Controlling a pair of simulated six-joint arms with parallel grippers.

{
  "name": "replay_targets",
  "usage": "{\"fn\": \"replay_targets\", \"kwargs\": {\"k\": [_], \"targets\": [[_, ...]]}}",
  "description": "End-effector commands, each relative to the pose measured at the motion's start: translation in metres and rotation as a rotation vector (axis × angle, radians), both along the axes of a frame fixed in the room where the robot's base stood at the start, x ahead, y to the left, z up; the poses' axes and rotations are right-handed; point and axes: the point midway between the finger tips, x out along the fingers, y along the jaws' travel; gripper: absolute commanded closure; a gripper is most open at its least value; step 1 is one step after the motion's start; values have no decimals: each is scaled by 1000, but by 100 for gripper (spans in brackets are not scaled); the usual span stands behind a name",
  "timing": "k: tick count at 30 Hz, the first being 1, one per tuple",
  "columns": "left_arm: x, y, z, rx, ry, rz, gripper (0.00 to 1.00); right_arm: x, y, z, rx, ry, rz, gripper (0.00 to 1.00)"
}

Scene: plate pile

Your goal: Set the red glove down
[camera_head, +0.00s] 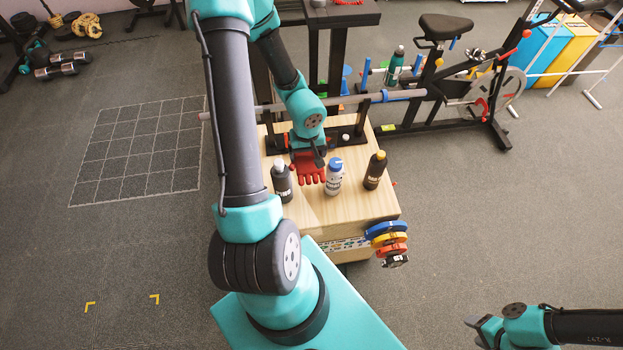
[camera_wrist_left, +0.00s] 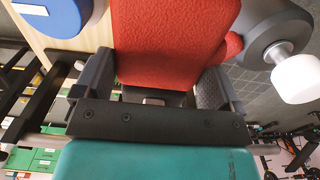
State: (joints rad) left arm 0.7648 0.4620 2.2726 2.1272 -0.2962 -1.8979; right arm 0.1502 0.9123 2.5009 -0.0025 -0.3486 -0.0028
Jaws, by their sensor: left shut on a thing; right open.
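The red glove (camera_head: 309,168) is at the middle of the wooden table, among the bottles, its fingers pointing toward the front. My left gripper (camera_head: 308,153) is shut on the glove from behind. In the left wrist view the red glove (camera_wrist_left: 172,45) fills the space between the two jaws of my left gripper (camera_wrist_left: 152,88). I cannot tell whether the glove touches the tabletop. My right gripper (camera_head: 478,331) is open and empty at the lower right, over the floor, away from the table.
The wooden table (camera_head: 330,212) also holds a dark bottle with a white cap (camera_head: 281,183), a white bottle with a blue cap (camera_head: 334,178) and a dark bottle with a yellow cap (camera_head: 375,171). A barbell (camera_head: 350,98) runs behind. Coloured plates (camera_head: 388,240) hang at the front right corner.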

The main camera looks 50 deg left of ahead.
Motion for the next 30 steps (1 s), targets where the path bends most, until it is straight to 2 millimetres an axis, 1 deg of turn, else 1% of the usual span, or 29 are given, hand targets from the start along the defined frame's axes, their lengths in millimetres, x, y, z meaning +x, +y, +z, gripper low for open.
{"fn": "replay_targets", "kwargs": {"k": [1,3,18,21,24,30], "targets": [[0,-1,-9,-2,3,-3,36,0,0,0,0,0,0,48],[0,-1,-20,-1,4,-3,36,0,0,0,0,0,0,48],[0,-1,-93,-2,2,-3,36,0,0,0,0,0,0,48],[0,0,-105,-1,3,-2,36,0,0,0,0,0,0,48],[0,0,-110,1,1,1,36,0,0,0,0,0,0,48],[0,0,-111,1,1,0,36,0,0,0,0,0,0,48]]}}
